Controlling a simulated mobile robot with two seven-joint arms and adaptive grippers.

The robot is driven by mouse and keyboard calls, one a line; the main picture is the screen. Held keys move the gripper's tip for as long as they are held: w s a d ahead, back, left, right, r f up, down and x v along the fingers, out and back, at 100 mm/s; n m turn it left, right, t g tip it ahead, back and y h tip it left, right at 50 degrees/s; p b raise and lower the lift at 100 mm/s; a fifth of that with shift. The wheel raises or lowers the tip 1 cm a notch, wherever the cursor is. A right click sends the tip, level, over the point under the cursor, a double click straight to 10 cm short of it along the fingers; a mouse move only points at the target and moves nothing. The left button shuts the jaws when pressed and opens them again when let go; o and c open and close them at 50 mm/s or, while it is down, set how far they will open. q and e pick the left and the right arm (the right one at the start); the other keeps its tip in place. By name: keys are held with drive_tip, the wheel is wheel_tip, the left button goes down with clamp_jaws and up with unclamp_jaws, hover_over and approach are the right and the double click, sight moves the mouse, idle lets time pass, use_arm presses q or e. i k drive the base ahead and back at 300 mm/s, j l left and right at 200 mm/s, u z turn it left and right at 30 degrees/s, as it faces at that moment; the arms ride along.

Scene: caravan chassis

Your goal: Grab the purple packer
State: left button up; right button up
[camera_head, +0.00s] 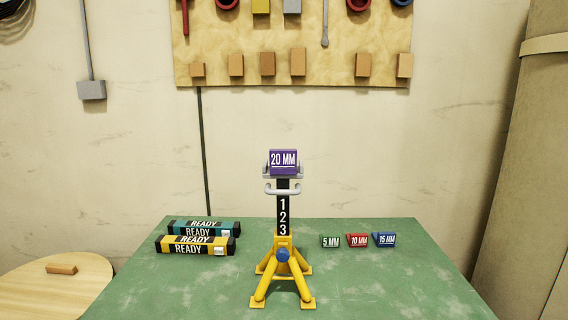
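The purple packer (283,160), marked "20 MM", rests in the grey cradle at the top of a yellow jack stand (283,268). The stand has a black post (283,212) numbered 1, 2, 3 and stands upright near the middle of the green table. Neither of my grippers shows in the head view.
A green packer (330,241), a red packer (357,240) and a blue packer (385,239) lie on the green table (390,285) to the right. Boxes marked "READY" (195,245) lie at the left. A round wooden table (40,292) stands at the lower left.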

sight(282, 161)
drive_tip(key=i+j+z, duration=0.25)
drive_tip(key=j+z, duration=0.25)
drive_tip(key=j, duration=0.15)
drive_tip(key=i+j+z, duration=0.1)
drive_tip(key=j+z, duration=0.15)
drive_tip(key=j, duration=0.15)
